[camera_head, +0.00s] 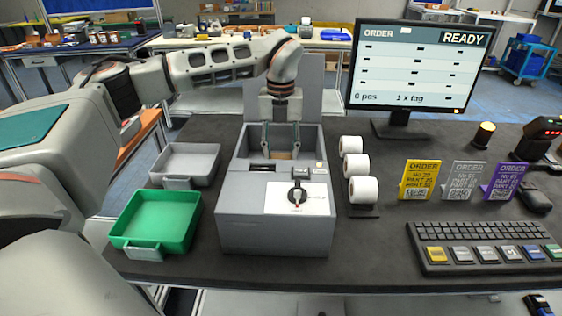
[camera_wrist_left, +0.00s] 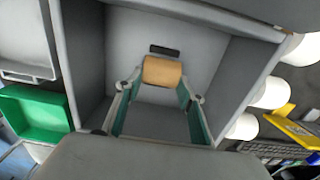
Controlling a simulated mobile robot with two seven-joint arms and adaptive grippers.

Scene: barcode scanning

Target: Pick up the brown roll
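The brown roll (camera_wrist_left: 163,71) lies inside the grey box-shaped machine (camera_head: 274,226), near an inner wall with a dark slot. In the head view only a small tan part of the roll (camera_head: 282,155) shows down in the open compartment. My left gripper (camera_head: 281,146) points down into that compartment. My right gripper is in neither view.
The machine's raised lid (camera_head: 316,85) stands behind the compartment, whose walls are close around my fingers. A green tray (camera_head: 158,222) and a grey tray (camera_head: 186,163) are at left. Three white rolls (camera_head: 363,190), order cards (camera_head: 418,180), a keyboard (camera_head: 485,245) and a monitor (camera_head: 412,65) are at right.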

